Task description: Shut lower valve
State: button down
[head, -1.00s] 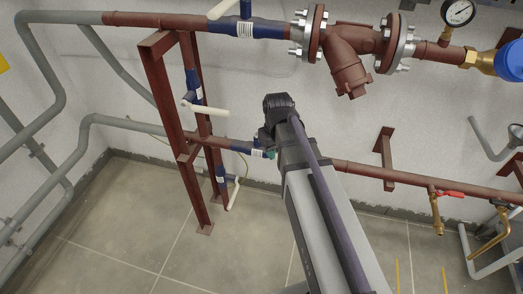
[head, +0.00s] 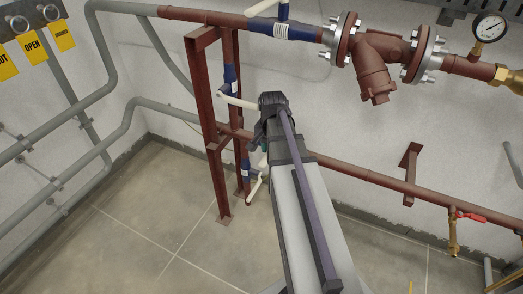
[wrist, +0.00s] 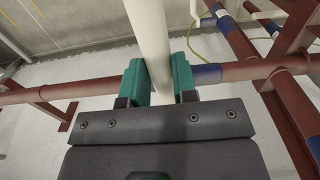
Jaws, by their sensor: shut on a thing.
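My gripper (wrist: 157,80) is shut on a white lever handle (wrist: 149,30); its teal fingers lie on either side of it in the wrist view. The handle runs up and out of the top of that view. Just beyond the fingers is the horizontal lower red pipe (wrist: 225,72) with a blue valve section (wrist: 206,74) to the right. In the head view, my wrist and arm cover most of that valve, and only a teal bit of my gripper (head: 262,160) shows. The lower pipe (head: 365,174) continues to the right.
A red frame (head: 204,100) stands left of my arm. Other white levers stick out nearby, one above (head: 238,101) and one below (head: 255,188). A flanged strainer (head: 372,75) and gauge (head: 489,27) sit on the upper pipe. Yellow tags (head: 33,47) hang at upper left.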

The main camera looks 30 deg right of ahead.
jog(key=shift+w, duration=0.2)
dwell(0.3)
jog(key=c, duration=0.9)
grip_release()
jog(key=shift+a, duration=0.1)
notch_tip(320, 180, up, 11)
jog(key=p, duration=1)
jog(key=shift+p, duration=0.4)
jog(key=s+a+r+n+p, duration=0.3)
jog(key=a+r+n+p, duration=0.2)
jog(key=a, duration=0.6)
jog(key=s+a+r+n+p, duration=0.3)
jog(key=a+r+n+p, duration=0.3)
jog(key=a, duration=0.5)
jog(key=shift+s+r+n+p, duration=0.15)
jog(key=shift+r+n+p, duration=0.15)
jog(key=shift+p, duration=0.05)
